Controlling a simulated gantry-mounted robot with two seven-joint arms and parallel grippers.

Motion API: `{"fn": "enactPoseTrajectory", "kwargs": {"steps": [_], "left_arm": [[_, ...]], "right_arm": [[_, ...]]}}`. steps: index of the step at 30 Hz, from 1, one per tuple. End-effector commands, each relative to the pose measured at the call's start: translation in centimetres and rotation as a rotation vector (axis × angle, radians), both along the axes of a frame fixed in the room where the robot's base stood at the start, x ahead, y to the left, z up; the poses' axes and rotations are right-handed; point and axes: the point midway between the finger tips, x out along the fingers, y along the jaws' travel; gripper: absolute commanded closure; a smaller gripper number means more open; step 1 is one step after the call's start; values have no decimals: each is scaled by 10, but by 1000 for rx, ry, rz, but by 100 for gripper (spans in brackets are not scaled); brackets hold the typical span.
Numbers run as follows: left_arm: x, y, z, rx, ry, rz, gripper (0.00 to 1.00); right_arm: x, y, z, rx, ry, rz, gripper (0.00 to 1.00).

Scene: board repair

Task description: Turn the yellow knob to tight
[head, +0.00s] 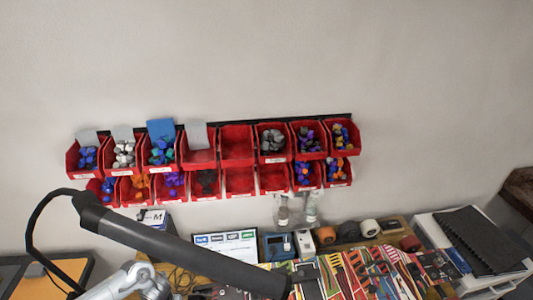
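I see no yellow knob that I can make out in the head view. Neither of my grippers shows in this view, so I cannot tell how either stands to the knob. A thick dark tube and a silver jointed part cross the lower left and hide some of the bench below the bins.
Red bins (237,161) with small coloured parts hang in two rows on the wall. Below, a bench holds a blue meter (277,247), tape rolls (369,229) and many hand tools (365,272). A black ribbed pad (483,241) lies on a white unit at right.

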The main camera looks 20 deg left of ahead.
Motion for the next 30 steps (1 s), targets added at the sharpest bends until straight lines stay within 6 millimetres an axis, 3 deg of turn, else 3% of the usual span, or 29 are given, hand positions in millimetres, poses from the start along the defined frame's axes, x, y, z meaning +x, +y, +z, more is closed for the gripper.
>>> {"fn": "enactPoseTrajectory", "kwargs": {"steps": [5,30], "left_arm": [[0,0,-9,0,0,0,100],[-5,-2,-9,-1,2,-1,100]], "right_arm": [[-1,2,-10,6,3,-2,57],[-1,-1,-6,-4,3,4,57]]}}
